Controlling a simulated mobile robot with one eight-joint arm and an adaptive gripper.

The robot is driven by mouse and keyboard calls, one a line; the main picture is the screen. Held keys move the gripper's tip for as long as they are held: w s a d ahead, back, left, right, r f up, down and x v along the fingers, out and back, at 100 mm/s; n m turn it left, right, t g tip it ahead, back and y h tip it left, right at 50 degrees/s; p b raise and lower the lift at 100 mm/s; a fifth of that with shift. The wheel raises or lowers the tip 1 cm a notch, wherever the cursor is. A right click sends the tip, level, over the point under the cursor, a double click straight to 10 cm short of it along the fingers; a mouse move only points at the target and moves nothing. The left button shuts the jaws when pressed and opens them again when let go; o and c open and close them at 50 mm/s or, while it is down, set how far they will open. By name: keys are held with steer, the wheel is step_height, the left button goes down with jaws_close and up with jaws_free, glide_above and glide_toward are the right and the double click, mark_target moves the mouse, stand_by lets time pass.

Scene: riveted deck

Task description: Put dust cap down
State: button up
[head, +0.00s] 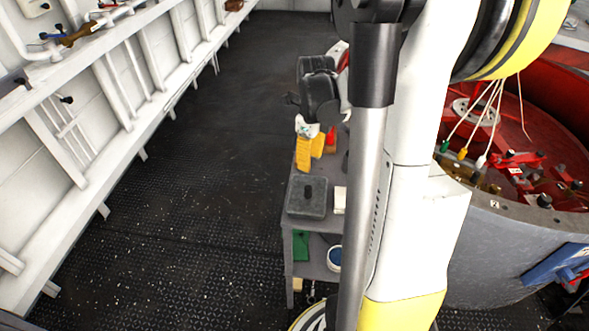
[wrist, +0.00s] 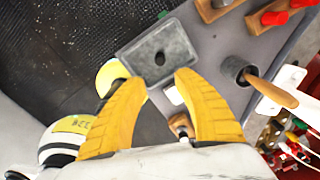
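A small black piece (head: 308,194), which looks like the dust cap, sits in the middle of a shallow grey tray (head: 294,208) on the cart top. In the wrist view the black piece (wrist: 159,58) shows as a dark oval on the tray (wrist: 132,53), ahead of the fingertips. My gripper (head: 310,152) has yellow fingers and is above the cart, beyond the tray in the head view. In the wrist view my gripper (wrist: 160,82) has its fingers spread apart with nothing held between them.
A white block (head: 340,201) lies right of the tray. A red-lined drum (head: 530,130) stands right; open deck (head: 190,190) lies left.

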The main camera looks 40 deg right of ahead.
steer(key=s+a+r+n+t, duration=0.1)
steer(key=a+r+n+t, duration=0.1)
steer(key=a+n, duration=0.6)
steer(key=s+a+r+n+t, duration=0.2)
steer(key=a+r+n, duration=0.3)
steer(key=a+n, duration=0.4)
steer(key=s+a+r+n+t, duration=0.2)
steer(key=a+n, duration=0.6)
steer(key=n, duration=0.7)
steer(key=shift+s+a+r+t, duration=0.2)
steer(key=shift+r+t, duration=0.3)
steer(key=shift+r, duration=0.4)
